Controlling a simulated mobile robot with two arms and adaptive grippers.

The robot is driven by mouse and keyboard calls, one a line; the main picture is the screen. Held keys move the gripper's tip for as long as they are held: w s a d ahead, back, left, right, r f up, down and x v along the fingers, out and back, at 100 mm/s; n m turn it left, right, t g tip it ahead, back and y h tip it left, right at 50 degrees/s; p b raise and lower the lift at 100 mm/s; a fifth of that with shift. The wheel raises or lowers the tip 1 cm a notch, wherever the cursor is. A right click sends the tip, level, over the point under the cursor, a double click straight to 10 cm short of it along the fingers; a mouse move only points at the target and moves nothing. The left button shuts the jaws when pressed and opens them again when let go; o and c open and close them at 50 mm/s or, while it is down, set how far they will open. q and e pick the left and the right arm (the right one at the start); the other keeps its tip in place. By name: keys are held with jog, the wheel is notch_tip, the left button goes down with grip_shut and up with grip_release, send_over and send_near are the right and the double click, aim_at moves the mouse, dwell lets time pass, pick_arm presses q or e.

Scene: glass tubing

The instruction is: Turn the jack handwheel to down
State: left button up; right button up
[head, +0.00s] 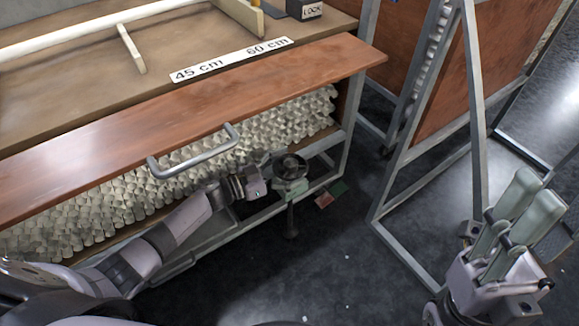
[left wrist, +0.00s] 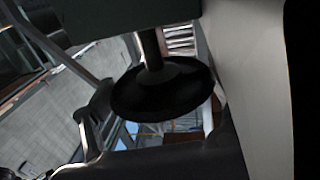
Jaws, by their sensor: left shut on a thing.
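The bench (head: 110,145) has a wooden front edge and a metal handle (head: 195,152) above my left arm. Stacked glass tubing (head: 270,130) fills the space below. A metal frame (head: 400,190) stands to the right.

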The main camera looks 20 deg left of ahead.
aim_at(290, 162)
pick_arm(q)
jog(key=shift+w+m+g+h, duration=0.1)
jog(key=shift+m+g+h, duration=0.2)
dwell(0.4)
jog(key=o, duration=1.1)
jog(key=shift+r, duration=0.1)
notch_tip(290, 162, up, 10)
jog(key=shift+f, duration=0.1)
